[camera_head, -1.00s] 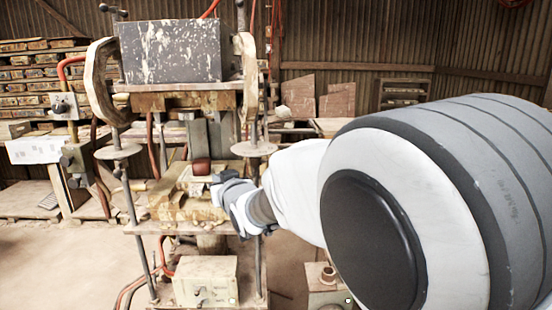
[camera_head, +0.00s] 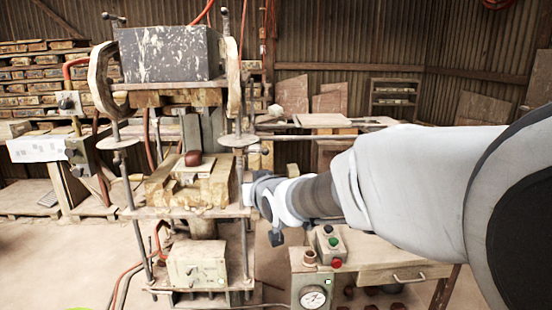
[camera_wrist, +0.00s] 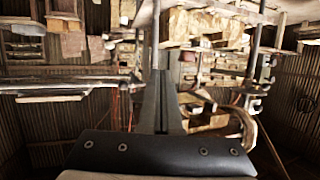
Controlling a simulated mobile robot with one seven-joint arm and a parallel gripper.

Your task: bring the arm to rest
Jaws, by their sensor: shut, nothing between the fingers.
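My gripper (camera_head: 248,194) is at the right side of the press, close to its right front post, and looks empty. My arm reaches in from the right edge of the head view. In the wrist view my gripper (camera_wrist: 162,105) shows its two fingers together, with nothing between them. The tile press (camera_head: 168,55) has a grey, paint-spotted block on top. Its lower mould block (camera_head: 215,188) is to the left of my gripper, and a red-brown knob or lump (camera_head: 193,158) sits above it. I cannot tell whether my gripper touches the post.
A bench (camera_head: 385,262) with a button box (camera_head: 328,243) and a gauge (camera_head: 313,298) stands below my arm. A white-fronted control box (camera_head: 38,149) is at left. Shelves of tiles (camera_head: 35,75) and boards line the back wall. Bare floor shows at lower left.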

